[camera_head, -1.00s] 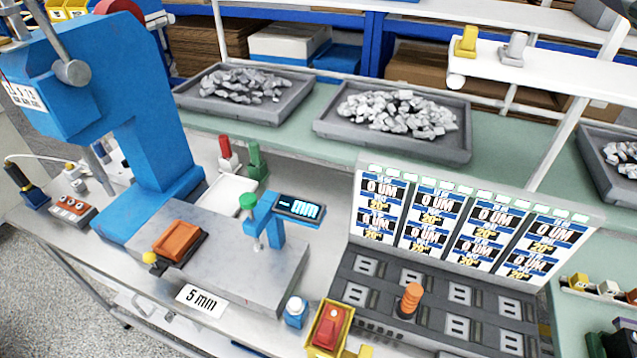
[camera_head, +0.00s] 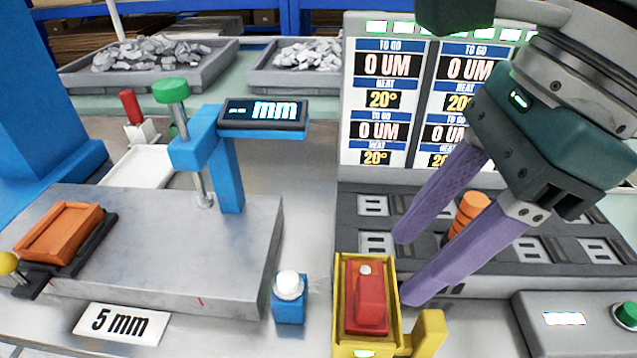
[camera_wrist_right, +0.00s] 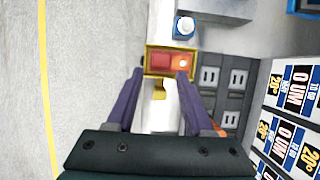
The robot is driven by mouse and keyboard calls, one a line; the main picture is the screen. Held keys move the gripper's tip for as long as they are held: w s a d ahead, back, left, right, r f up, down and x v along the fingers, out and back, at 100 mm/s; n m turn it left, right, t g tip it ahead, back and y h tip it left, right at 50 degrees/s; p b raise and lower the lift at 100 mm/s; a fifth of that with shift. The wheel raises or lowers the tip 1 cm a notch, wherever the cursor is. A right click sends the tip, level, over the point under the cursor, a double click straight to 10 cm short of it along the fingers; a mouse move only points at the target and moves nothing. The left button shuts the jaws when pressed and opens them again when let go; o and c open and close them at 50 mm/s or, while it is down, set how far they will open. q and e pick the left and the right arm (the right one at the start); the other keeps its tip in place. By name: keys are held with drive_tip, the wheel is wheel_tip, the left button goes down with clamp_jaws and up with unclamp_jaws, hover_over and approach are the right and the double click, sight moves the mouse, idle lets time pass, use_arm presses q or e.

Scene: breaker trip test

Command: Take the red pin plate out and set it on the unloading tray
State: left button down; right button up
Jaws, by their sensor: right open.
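A red piece (camera_head: 366,300) with a raised middle and a pale round spot sits inside a yellow frame (camera_head: 341,330); I cannot tell whether it is the red pin plate. My right gripper (camera_head: 403,270) is open and empty, its purple fingers pointing down towards the frame. In the right wrist view the fingertips (camera_wrist_right: 160,78) appear at either side of the yellow frame (camera_wrist_right: 149,62); contact is unclear. A white tray (camera_head: 138,167) lies at the back left, near an upright red peg (camera_head: 132,106); whether it is the unloading tray is unclear. My left gripper is not in view.
A blue gauge stand (camera_head: 228,175) with a display and a blue block with a white button (camera_head: 289,300) stand left of the frame. An orange block (camera_head: 60,232) rests on the grey slab. A socket panel (camera_head: 372,205) with an orange cylinder (camera_head: 468,212) lies right.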

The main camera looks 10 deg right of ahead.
sight(374, 289)
drive_tip(key=x, duration=0.7)
drive_tip(key=shift+w+a+f+p, duration=0.15)
drive_tip(key=shift+a+f+p, duration=0.1)
drive_tip(key=shift+p, duration=0.1)
clamp_jaws()
